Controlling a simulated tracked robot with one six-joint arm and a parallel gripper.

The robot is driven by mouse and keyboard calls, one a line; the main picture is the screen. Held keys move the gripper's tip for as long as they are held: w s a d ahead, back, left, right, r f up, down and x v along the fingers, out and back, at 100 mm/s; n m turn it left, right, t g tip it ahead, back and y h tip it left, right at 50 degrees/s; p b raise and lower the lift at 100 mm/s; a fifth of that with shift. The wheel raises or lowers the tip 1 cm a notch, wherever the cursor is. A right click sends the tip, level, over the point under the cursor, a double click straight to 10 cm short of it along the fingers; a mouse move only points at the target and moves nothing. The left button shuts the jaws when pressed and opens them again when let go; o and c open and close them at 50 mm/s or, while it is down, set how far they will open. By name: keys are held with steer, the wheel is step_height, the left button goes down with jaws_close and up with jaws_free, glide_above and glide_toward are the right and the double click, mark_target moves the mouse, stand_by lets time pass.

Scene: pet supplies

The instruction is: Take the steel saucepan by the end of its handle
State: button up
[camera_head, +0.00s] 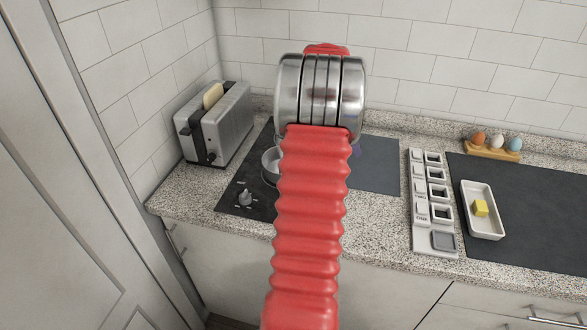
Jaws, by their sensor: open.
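The steel saucepan (270,166) shows only as a sliver of its round, light metal side, on the dark hob (256,190) at the left of my arm. My red ribbed arm and its steel wrist bands cover most of it. I cannot see the saucepan's handle or which way it points. My gripper is hidden behind my own arm, so I cannot tell how near it is to the pan.
A steel toaster (218,125) with bread stands at the back left. Right of the hob is a pale rack with square slots (421,205). A white dish (488,222) holds a yellow block (480,208). A wooden holder (494,152) carries three eggs. Tiled walls close the back.

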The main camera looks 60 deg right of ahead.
steer(key=shift+x, duration=1.05)
steer(key=shift+c, duration=0.6)
jaws_close()
